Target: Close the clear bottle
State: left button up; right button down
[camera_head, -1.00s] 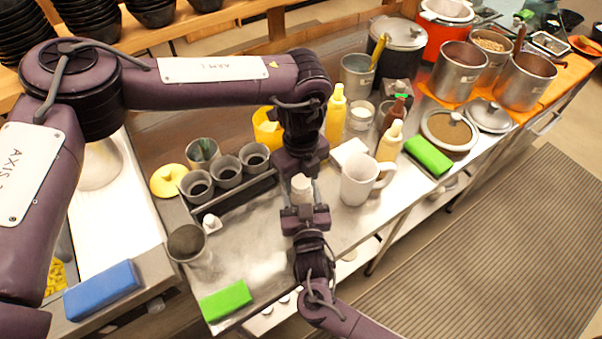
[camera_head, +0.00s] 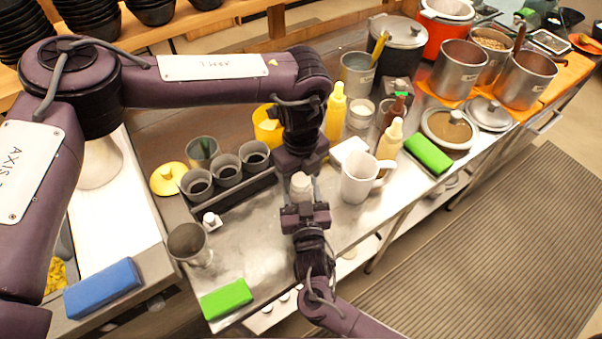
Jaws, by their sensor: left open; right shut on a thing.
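A small whitish bottle (camera_head: 301,186), which I take to be the clear bottle, stands out between my two grippers over the metal counter. My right gripper (camera_head: 302,204), coming from below, is shut on its lower part. My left gripper (camera_head: 301,170) hangs right above the bottle's top, pointing down, and is open. Its fingertips are dark and small here, and I cannot tell whether they touch the bottle. The bottle's mouth and any cap on it are hidden by the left gripper.
A white mug (camera_head: 357,179) stands close to the right of the bottle. A rack of grey cups (camera_head: 227,172) and a small white-topped item (camera_head: 211,221) are to the left. A green sponge (camera_head: 227,299) lies at the front edge.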

pick_arm(q)
notch_tip(320, 180, up, 12)
dwell(0.5)
pick_arm(e)
jog(key=c, duration=0.5)
grip_release()
jog(key=shift+s+f, duration=0.1)
jog(key=shift+s, duration=0.25)
pick_arm(q)
notch_tip(320, 180, down, 2)
jog(key=shift+f+b, duration=0.1)
jog(key=shift+b, duration=1)
pick_arm(e)
jog(key=s+d, duration=0.1)
jog(key=s, duration=0.6)
